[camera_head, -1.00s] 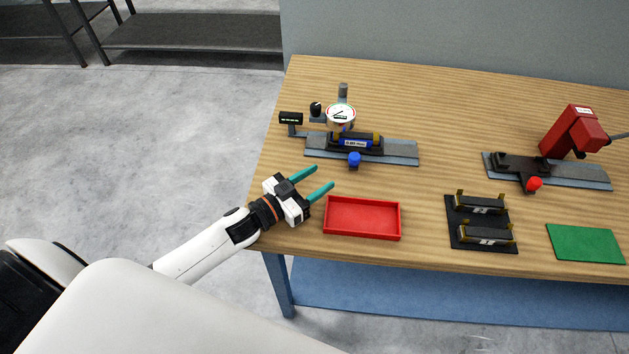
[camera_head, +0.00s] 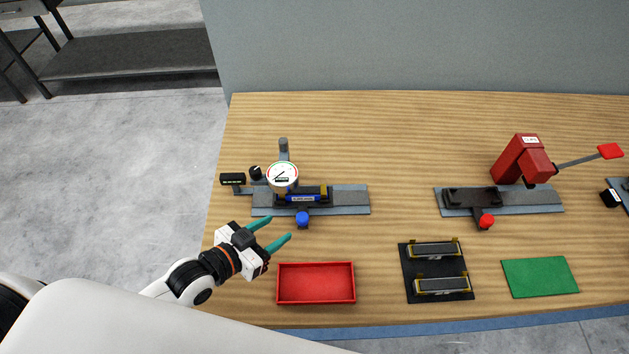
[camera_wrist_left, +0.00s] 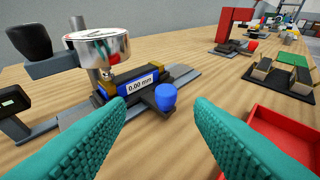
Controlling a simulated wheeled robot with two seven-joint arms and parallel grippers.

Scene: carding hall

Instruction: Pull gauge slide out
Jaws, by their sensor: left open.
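The gauge (camera_head: 283,175) has a round white dial on a post above a grey base plate (camera_head: 350,199), at the left of the table. Its dark slide (camera_head: 318,188) sits on the base under the dial, with a blue label reading 0.00 mm in the left wrist view (camera_wrist_left: 143,85). A blue knob (camera_head: 302,218) sticks out at the slide's front; it also shows in the left wrist view (camera_wrist_left: 165,97). My left gripper (camera_head: 280,233) is open and empty, its teal fingers just in front of and left of the knob, apart from it. My right gripper is not in view.
A red tray (camera_head: 316,299) lies at the front, close to my left gripper. A black rack (camera_head: 408,292) with two grey blocks and a green mat (camera_head: 540,277) lie to the right. A red lever press (camera_head: 522,158) with a red knob (camera_head: 487,221) stands behind them.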

